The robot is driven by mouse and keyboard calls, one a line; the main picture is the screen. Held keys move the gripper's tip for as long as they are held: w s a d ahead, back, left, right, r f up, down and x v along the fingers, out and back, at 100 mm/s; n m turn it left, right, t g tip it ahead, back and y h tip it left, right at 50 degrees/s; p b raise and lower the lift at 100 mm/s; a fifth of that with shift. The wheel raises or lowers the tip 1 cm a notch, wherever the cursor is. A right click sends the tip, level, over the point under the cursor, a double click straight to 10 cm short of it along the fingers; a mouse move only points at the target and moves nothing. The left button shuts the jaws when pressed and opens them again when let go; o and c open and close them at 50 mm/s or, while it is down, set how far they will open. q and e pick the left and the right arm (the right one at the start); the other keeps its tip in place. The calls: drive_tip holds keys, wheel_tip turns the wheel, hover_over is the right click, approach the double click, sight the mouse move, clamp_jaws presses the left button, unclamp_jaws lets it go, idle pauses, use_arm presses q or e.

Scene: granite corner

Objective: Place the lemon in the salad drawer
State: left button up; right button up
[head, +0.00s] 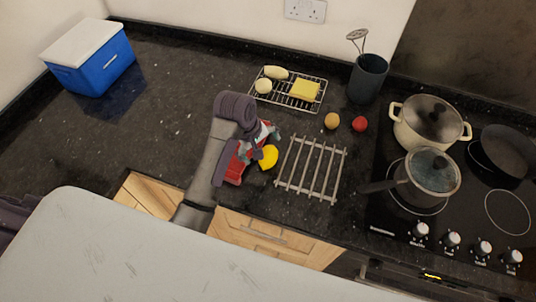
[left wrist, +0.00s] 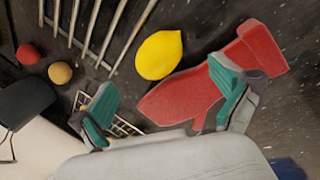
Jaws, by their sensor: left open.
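The yellow lemon (head: 269,157) lies on the dark granite counter, just left of a slatted metal trivet. In the left wrist view the lemon (left wrist: 159,54) is whole and clear of my fingers, beyond the gap between them. My left gripper (head: 262,137) is open and low over the counter beside the lemon; its teal fingertips (left wrist: 167,98) show spread apart. A red object (head: 232,166) lies under and beside the gripper; the red object (left wrist: 205,82) is partly behind one finger in the wrist view. I cannot pick out a salad drawer in either view. My right gripper is not in view.
The slatted trivet (head: 311,169) is right of the lemon. Behind are a wire rack (head: 265,98) with food, an orange-yellow fruit (head: 332,121), a red fruit (head: 360,124) and a utensil pot (head: 367,78). Pans stand on the hob (head: 386,207). A blue cooler (head: 91,67) stands far left.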

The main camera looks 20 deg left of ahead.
sight(266, 153)
use_arm(q)
drive_tip(key=shift+x, duration=0.85)
drive_tip(key=p+x, duration=0.2)
drive_tip(key=x, duration=0.2)
drive_tip(key=shift+w+d+f, duration=0.1)
drive_tip(key=shift+d+f, duration=0.05)
drive_tip(key=shift+f, duration=0.15)
drive_tip(key=shift+w+f, duration=0.15)
drive_tip(key=shift+f, duration=0.2)
drive_tip(key=c, duration=1.2)
drive_tip(key=shift+r, duration=0.1)
drive_tip(key=shift+c, duration=0.2)
